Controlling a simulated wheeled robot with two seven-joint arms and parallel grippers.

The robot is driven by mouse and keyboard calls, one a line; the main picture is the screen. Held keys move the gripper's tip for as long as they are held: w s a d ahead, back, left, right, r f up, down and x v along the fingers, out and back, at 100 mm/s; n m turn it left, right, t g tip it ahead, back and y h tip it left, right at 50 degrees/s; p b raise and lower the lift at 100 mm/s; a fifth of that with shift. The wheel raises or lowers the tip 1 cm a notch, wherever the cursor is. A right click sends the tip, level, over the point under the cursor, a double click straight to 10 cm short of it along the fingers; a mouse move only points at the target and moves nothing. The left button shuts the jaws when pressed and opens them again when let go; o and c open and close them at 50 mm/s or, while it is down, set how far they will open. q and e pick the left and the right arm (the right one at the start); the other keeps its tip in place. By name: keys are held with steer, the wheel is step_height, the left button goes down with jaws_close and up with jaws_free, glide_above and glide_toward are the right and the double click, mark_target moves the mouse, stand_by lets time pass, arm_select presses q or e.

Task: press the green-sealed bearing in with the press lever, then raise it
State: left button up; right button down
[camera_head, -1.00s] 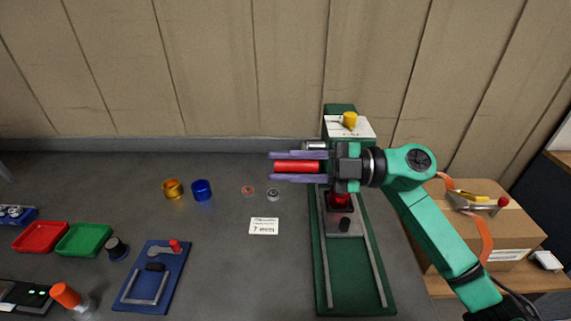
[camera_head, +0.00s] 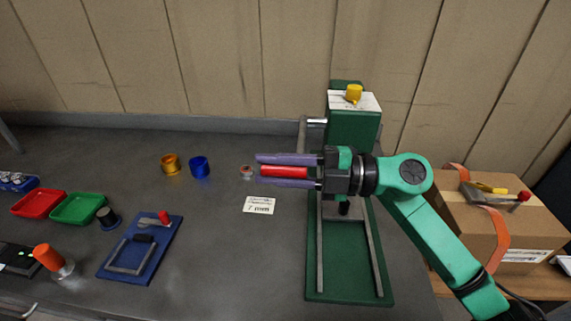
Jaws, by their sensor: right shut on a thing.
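My right gripper (camera_head: 287,171) is shut on the red handle (camera_head: 285,172) of the press lever, with its purple fingers above and below the handle in the head view. The green press (camera_head: 345,285) stands right of the middle, and a bare metal bar end (camera_head: 316,121) sticks out at its left side. The arm and gripper hide the press's working spot, and I cannot see a green-sealed bearing. A small bearing with a reddish seal (camera_head: 246,170) lies on the table just left of the fingertips. My left gripper is not in view.
A gold ring (camera_head: 170,163) and a blue ring (camera_head: 200,166) stand left of the press. A white card (camera_head: 259,205) lies in front. Red (camera_head: 38,203) and green (camera_head: 78,208) trays and a blue fixture (camera_head: 130,268) are at left. A cardboard box (camera_head: 515,225) is at right.

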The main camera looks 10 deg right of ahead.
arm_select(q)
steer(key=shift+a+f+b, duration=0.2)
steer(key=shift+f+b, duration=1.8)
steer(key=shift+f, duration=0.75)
arm_select(e)
step_height(320, 180, down, 6)
steer(key=n, duration=0.1)
steer(key=shift+s, duration=0.15)
steer(key=c, duration=0.7)
jaws_free()
steer(key=shift+o, duration=0.2)
arm_select(q)
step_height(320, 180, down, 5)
steer(key=b, duration=0.5)
arm_select(e)
steer(key=v, duration=1.4)
steer(key=shift+d, duration=0.3)
